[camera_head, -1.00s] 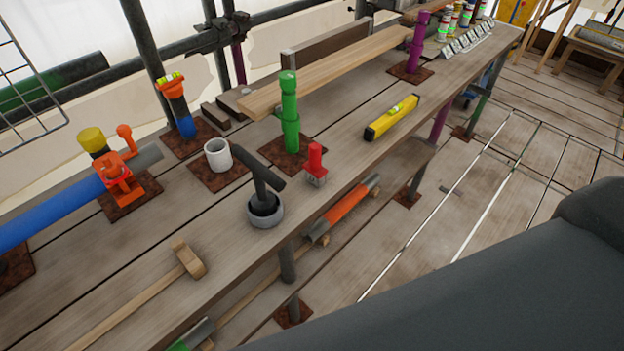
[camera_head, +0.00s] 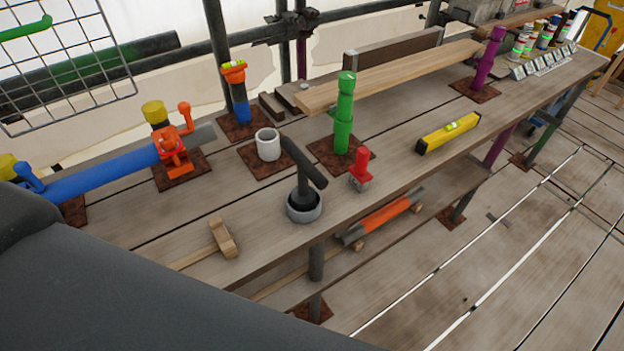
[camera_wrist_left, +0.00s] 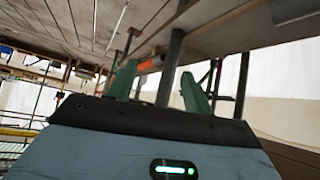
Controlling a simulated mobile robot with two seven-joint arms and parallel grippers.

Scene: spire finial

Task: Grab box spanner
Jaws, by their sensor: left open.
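No object is clearly recognisable as the box spanner. A black T-shaped tool (camera_head: 304,172) stands in a grey round cup (camera_head: 304,209) at the bench's front edge. A small red-handled piece with a grey lower end (camera_head: 360,170) stands to its right. I cannot tell if either is the spanner. My left gripper (camera_wrist_left: 158,69) shows in the left wrist view with its two green fingers apart and nothing between them. It is out of the head view. My right gripper is not in view.
The wooden bench (camera_head: 262,224) also holds a mallet (camera_head: 223,238), white cup (camera_head: 268,145), green post (camera_head: 344,118), yellow level (camera_head: 448,132) and blue pipe (camera_head: 105,174). Floor at right is clear.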

